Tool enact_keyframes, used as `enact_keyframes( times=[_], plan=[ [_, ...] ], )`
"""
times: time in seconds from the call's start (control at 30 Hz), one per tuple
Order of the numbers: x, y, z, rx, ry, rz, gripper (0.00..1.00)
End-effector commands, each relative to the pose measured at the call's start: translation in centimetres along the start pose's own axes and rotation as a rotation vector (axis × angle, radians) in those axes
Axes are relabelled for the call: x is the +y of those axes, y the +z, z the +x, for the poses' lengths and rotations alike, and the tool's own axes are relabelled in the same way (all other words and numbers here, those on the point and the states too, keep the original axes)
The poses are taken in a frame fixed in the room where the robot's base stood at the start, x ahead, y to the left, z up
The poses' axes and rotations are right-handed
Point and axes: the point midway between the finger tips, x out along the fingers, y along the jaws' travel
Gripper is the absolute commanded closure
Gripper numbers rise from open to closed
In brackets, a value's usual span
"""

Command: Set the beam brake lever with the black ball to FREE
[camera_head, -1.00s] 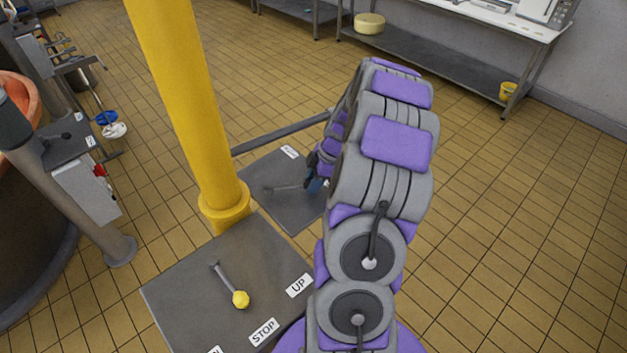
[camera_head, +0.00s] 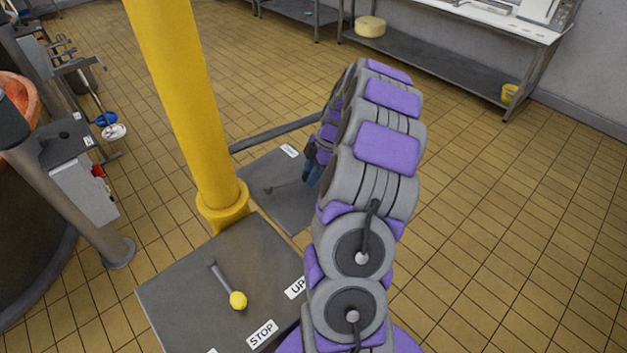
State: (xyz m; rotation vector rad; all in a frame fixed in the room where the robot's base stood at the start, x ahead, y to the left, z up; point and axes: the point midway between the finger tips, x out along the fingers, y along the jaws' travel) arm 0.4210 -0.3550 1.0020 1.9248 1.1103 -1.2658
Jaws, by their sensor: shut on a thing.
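The beam brake lever (camera_head: 277,187) lies low over the far grey plate (camera_head: 290,215), behind the yellow post. Its rod points right, toward my gripper (camera_head: 310,174). My gripper is shut on the lever's end. The black ball is hidden at the jaws and behind my arm. A small white label (camera_head: 290,151) stands at the plate's back edge, too small to read. Any other label on this plate is hidden by my arm.
A nearer plate (camera_head: 190,280) carries a yellow-ball lever (camera_head: 238,300) and labels STOP and UP. The yellow post (camera_head: 190,110) rises left of my arm. A grey rail (camera_head: 275,132) runs behind the far plate. The tiled floor at right is clear.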

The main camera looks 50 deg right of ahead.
Motion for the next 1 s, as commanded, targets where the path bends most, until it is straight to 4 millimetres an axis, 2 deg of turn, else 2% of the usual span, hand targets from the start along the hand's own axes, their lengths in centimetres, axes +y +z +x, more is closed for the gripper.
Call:
enact_keyframes(
  times=[0.13, 0.53, 0.57, 0.8, 1.0],
  plan=[
    [0.7, -0.06, 0.13, 0.001, -0.016, -0.044, 1.0],
    [0.71, 0.05, -0.05, 0.001, -0.026, -0.06, 1.0],
    [0.71, 0.05, -0.05, 0.001, -0.026, -0.06, 0.66],
    [0.73, 0.15, -0.03, 0.001, -0.026, -0.059, 0.43],
    [0.77, 0.24, -0.02, 0.002, -0.026, -0.058, 0.41]
  ],
)
